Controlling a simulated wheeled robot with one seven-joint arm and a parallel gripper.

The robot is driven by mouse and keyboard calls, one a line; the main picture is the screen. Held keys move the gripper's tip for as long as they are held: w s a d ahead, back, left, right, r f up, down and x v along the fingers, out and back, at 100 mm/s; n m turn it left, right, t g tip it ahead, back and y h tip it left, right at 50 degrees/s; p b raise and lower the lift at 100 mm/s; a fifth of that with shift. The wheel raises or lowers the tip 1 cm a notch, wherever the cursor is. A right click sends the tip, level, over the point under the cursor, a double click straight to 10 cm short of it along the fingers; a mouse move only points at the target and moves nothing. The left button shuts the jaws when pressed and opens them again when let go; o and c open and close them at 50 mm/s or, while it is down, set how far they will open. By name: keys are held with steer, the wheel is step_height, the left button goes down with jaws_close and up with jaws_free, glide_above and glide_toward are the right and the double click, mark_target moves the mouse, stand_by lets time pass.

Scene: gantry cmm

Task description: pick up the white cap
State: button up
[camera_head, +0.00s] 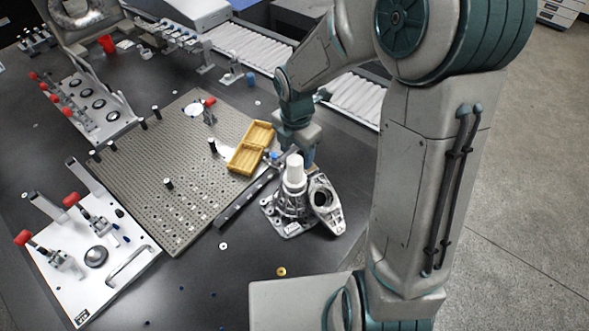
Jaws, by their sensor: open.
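The white cap (294,172) looks like an upright white cylinder. It sits on top of a grey metal casting (289,206) near the middle of the table. My gripper (292,152) is just behind and above the cap, pointing down, with its jaws open. The cap's top overlaps the gripper in the picture, so part of the fingers is hidden. I cannot tell whether the fingers touch the cap.
A second metal housing (325,203) leans beside the casting on the right. A yellow tray (250,148) lies left of my gripper on the perforated plate (150,190). A dark bar (246,200) lies close by. A white fixture plate (85,265) stands at lower left. A roller conveyor (245,45) runs behind.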

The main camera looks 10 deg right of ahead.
mark_target(295, 160)
steer(key=shift+w+f+p, duration=0.15)
steer(key=shift+f+p, duration=0.2)
steer(key=shift+f, duration=2.75)
steer(key=c, duration=1.1)
